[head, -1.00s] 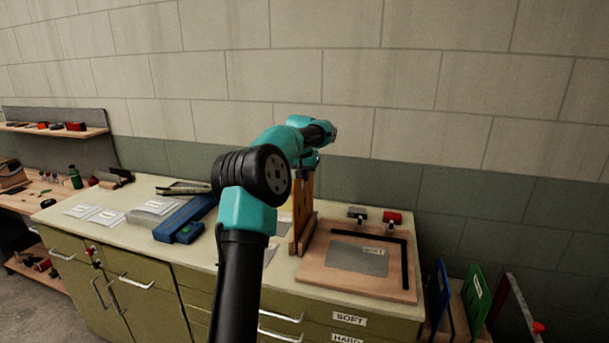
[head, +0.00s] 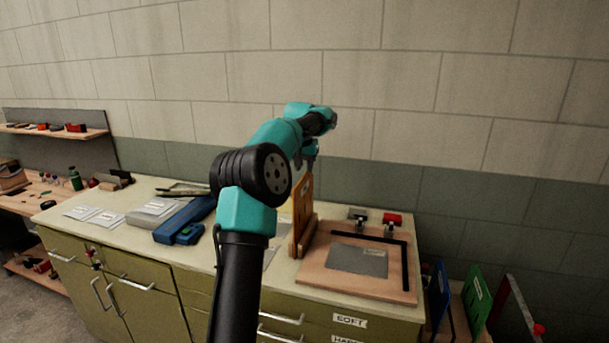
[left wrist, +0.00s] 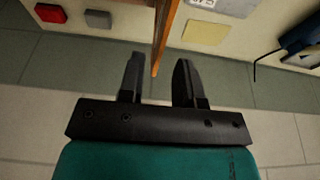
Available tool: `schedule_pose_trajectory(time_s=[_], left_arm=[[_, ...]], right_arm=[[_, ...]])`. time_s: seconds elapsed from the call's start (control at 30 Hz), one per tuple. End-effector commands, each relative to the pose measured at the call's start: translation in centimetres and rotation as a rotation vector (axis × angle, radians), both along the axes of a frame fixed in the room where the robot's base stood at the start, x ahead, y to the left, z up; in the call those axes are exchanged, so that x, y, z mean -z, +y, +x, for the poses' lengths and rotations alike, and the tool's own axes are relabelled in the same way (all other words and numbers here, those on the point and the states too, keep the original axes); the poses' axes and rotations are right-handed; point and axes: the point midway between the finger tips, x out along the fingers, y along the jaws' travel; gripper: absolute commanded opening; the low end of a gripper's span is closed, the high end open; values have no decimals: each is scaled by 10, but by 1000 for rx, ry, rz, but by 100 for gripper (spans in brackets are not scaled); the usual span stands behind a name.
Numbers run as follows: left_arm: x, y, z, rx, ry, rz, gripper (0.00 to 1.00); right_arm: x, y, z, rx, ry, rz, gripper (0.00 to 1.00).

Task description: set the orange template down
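The orange template (head: 303,205) stands upright on the bench, edge-on, just left of the wooden board; a wooden piece is at its foot. In the left wrist view its thin edge (left wrist: 166,38) reaches between the fingers of my left gripper (left wrist: 158,62), with a gap on both sides. My left gripper (head: 311,158) is at the template's top in the head view, fingers open. I cannot tell exactly what the template's lower edge rests on. My right gripper is not in view.
A wooden board (head: 316,278) with a grey sheet (head: 357,261) and black strip lies to the right. Two clamps, one red (head: 392,219), stand behind it. A blue tool (head: 180,222) and papers (head: 103,217) lie left. Coloured panels (head: 474,297) stand beyond the bench's right end.

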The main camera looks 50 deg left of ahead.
Motion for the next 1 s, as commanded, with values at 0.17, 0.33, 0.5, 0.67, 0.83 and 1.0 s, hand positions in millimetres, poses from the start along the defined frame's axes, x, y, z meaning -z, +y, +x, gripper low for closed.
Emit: schedule_pose_trajectory(time_s=[0.17, 0.33, 0.5, 0.67, 0.83, 1.0], left_arm=[[-35, -5, -8, 0, -4, 1, 32], [-63, -9, -15, 0, -3, 1, 32], [-79, -11, -19, 0, -1, 1, 32], [-83, -12, -20, 0, 0, 0, 32], [-82, -12, -20, 0, 0, 0, 32], [-82, -11, -20, 0, 0, 0, 32]], right_arm=[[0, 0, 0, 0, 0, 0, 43], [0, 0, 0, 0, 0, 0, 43], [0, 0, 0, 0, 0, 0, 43], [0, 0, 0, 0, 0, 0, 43], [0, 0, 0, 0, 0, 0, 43], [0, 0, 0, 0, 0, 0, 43]])
